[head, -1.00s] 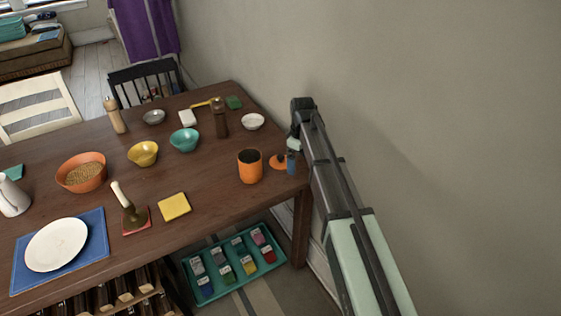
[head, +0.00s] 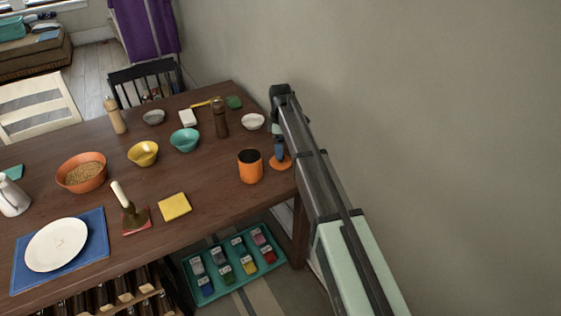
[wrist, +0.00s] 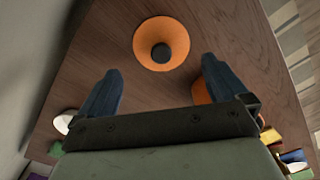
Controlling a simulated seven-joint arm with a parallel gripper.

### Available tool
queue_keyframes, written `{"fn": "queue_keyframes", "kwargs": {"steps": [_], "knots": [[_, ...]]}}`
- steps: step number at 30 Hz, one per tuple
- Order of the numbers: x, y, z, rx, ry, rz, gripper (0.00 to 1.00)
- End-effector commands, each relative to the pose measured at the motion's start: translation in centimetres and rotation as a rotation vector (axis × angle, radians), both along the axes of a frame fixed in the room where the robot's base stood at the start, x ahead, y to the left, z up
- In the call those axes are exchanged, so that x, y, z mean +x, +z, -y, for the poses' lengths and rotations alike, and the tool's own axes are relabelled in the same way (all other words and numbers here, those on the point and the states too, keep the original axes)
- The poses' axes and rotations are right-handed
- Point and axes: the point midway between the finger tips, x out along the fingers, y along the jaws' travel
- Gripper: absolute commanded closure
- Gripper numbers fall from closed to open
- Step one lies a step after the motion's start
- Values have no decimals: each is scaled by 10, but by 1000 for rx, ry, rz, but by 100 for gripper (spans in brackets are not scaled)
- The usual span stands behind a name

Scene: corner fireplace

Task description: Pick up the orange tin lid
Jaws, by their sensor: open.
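The orange tin lid (head: 281,163) lies flat on the table near its right edge, just right of the orange tin (head: 250,167). In the wrist view the lid (wrist: 149,35) is a round orange disc with a dark knob (wrist: 161,53) in its middle. My gripper (wrist: 160,82) is open and empty, its two blue fingers apart, with the lid beyond the fingertips and roughly centred between them. In the head view my gripper (head: 280,155) is over the lid and hides part of it. The orange tin is partly hidden behind the right finger in the wrist view.
A white bowl (head: 253,122) and a dark brown mill (head: 220,118) stand behind the tin. A wall rises close on the right of the table (head: 213,185). Bare tabletop lies in front of the tin.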

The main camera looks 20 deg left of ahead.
Motion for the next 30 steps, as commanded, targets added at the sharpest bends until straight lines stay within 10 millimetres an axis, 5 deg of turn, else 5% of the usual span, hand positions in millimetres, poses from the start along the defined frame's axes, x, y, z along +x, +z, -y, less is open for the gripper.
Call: {"fn": "queue_keyframes", "kwargs": {"steps": [11,21,30], "knots": [[-1,-19,1,0,-1,-1,0],[-2,-59,2,0,-1,-1,0],[-2,-61,2,0,-1,0,6]]}}
